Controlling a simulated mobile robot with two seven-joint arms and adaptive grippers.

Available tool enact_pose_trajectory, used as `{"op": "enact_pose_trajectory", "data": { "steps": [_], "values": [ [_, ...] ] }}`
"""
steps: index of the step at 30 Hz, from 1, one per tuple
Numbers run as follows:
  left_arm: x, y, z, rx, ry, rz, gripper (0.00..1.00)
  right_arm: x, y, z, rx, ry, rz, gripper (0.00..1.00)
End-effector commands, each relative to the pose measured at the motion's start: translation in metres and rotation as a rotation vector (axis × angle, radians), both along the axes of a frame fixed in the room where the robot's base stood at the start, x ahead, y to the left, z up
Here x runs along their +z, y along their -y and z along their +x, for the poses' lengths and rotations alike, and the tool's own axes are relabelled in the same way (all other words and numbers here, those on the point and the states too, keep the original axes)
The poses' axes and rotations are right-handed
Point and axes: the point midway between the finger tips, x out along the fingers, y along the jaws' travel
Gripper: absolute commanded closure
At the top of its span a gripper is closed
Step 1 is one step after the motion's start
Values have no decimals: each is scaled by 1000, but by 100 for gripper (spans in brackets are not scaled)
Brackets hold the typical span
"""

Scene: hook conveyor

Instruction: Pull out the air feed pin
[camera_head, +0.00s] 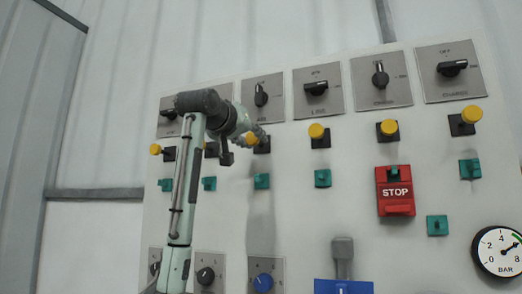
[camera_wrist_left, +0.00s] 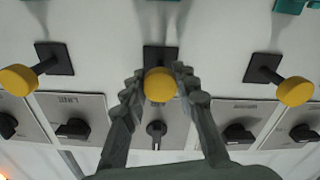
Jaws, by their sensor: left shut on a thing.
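The pin under the switch plate that seems to read AIR has a yellow round knob (camera_head: 251,138) and a black square base on the white panel. In the left wrist view the same yellow knob (camera_wrist_left: 160,85) sits between the two fingers, in front of its black base (camera_wrist_left: 160,55). My left gripper (camera_wrist_left: 158,78) is shut on this pin, one finger on each side. In the head view my left gripper (camera_head: 249,137) reaches the panel from the left and partly covers the pin. How far the pin sits in its base cannot be told. My right gripper is not in view.
Similar yellow-knobbed pins stand close by, one to the right (camera_head: 316,131). Black rotary switches (camera_head: 261,95) are above and teal blocks (camera_head: 262,181) below. A red STOP box (camera_head: 395,191) and a pressure gauge (camera_head: 499,252) are at right. A grey lever (camera_head: 342,250) sticks up at the bottom.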

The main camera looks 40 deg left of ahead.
Motion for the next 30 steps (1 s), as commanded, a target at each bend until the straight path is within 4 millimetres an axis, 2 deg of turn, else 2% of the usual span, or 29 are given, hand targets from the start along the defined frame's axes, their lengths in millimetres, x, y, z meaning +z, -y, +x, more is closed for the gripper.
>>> {"op": "enact_pose_trajectory", "data": {
  "steps": [3, 12, 13, 18, 26, 30],
  "values": [
    [1, 1, -9, 1, 6, 2, 100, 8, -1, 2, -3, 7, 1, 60],
    [0, 1, -9, 0, 0, 2, 100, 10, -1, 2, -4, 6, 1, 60],
    [0, 1, -9, 0, 0, 2, 69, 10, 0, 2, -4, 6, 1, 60],
    [0, 1, -9, 0, 0, 2, 49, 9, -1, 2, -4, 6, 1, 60],
    [-1, 1, -9, 0, 0, 2, 49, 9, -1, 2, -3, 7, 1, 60],
    [0, 3, -17, 0, 4, 3, 49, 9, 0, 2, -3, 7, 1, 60]
  ]
}}
